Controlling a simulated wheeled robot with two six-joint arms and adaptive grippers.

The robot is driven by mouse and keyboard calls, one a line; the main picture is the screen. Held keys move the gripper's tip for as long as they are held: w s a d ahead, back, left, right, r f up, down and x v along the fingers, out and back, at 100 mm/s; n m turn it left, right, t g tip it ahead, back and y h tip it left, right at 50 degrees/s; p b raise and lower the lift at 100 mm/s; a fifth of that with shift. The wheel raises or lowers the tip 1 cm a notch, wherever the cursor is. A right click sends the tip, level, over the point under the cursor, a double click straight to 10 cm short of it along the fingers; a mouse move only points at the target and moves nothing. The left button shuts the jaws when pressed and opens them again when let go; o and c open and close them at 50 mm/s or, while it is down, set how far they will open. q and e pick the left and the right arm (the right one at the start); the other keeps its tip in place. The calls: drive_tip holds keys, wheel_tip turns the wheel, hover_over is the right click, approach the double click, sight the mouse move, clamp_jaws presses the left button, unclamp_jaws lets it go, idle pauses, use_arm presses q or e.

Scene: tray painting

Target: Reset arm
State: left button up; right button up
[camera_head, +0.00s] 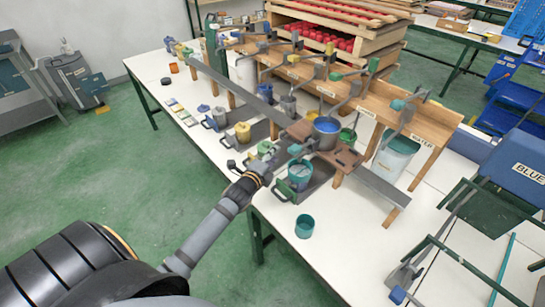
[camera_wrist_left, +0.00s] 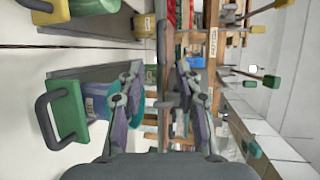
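My left arm reaches in from the lower left of the head view, with its gripper (camera_head: 275,160) over the table's near edge, close to a teal pail (camera_head: 299,171). In the left wrist view the two fingers (camera_wrist_left: 158,85) stand apart. I see nothing gripped between them; table items show beyond the gap. My right gripper does not show in either view.
A pot of blue paint (camera_head: 327,125) stands on a brown stand beyond the gripper. A teal cup (camera_head: 304,226) stands near the table's front edge. A wooden rack (camera_head: 420,122) with hanging ladles runs behind. Green floor (camera_head: 140,165) is open left of the table.

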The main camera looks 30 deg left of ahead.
use_arm(q)
drive_tip(key=shift+s, duration=0.15)
idle(0.3)
drive_tip(key=s+d+f+n+g, duration=0.2)
drive_tip(key=s+n+g, duration=0.2)
drive_tip(key=s+n, duration=0.3)
drive_tip(key=s+d+f+n+g, duration=0.1)
drive_tip(key=s+f+n+g, duration=0.3)
drive_tip(key=s, duration=0.6)
drive_tip(key=s+d+f+n+g, duration=0.1)
drive_tip(key=s+d+n+g, duration=0.1)
drive_tip(key=s+n+g, duration=0.35)
drive_tip(key=s+a+f+n, duration=0.1)
drive_tip(key=s+f, duration=0.2)
drive_tip(key=f, duration=1)
drive_tip(key=s+a+f, duration=0.2)
drive_tip(key=f, duration=1.2)
drive_tip(key=s+f, duration=1.6)
drive_tip(key=s, duration=0.3)
drive_tip(key=shift+a+g, duration=0.4)
drive_tip(key=shift+g, duration=0.05)
